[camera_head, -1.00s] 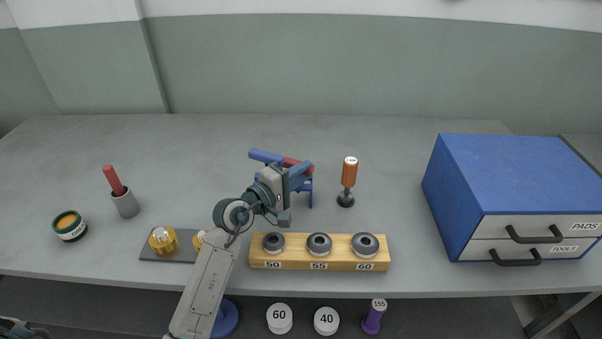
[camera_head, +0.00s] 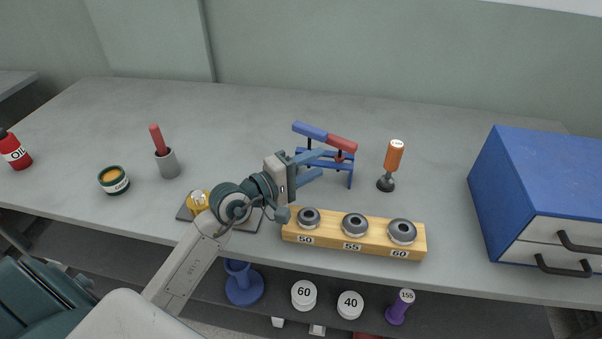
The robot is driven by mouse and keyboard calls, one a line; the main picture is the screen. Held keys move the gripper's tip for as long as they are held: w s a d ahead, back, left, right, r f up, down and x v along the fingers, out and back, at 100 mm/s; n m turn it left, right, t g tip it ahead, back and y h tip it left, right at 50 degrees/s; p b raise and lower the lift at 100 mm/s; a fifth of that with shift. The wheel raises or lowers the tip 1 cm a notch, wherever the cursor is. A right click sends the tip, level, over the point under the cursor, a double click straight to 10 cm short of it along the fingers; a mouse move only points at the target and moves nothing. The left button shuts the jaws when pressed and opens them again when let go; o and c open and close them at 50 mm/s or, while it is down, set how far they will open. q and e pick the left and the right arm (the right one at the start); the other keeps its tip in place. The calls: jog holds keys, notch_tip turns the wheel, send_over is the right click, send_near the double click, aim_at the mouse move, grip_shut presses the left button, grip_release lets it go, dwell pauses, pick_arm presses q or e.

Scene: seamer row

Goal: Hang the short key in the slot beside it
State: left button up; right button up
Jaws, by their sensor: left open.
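A blue rack (camera_head: 324,162) stands on the bench, with a blue-handled piece (camera_head: 310,131) and a red-handled piece (camera_head: 342,144) lying across its top, end to end. I cannot tell which one is the short key, and no empty slot shows clearly. My left gripper (camera_head: 322,163) is open and empty. Its fingers point right and overlap the front of the rack in the picture. Contact cannot be told. My right gripper is not in view.
An orange-handled tool (camera_head: 394,156) stands right of the rack. A wooden block (camera_head: 374,243) with several grey rings lies in front. A blue drawer cabinet (camera_head: 545,165) stands right. A grey cup (camera_head: 168,164) and a green tin (camera_head: 114,180) stand left. The bench behind the rack is clear.

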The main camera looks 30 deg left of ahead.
pick_arm(q)
jog(key=shift+v, duration=1.5)
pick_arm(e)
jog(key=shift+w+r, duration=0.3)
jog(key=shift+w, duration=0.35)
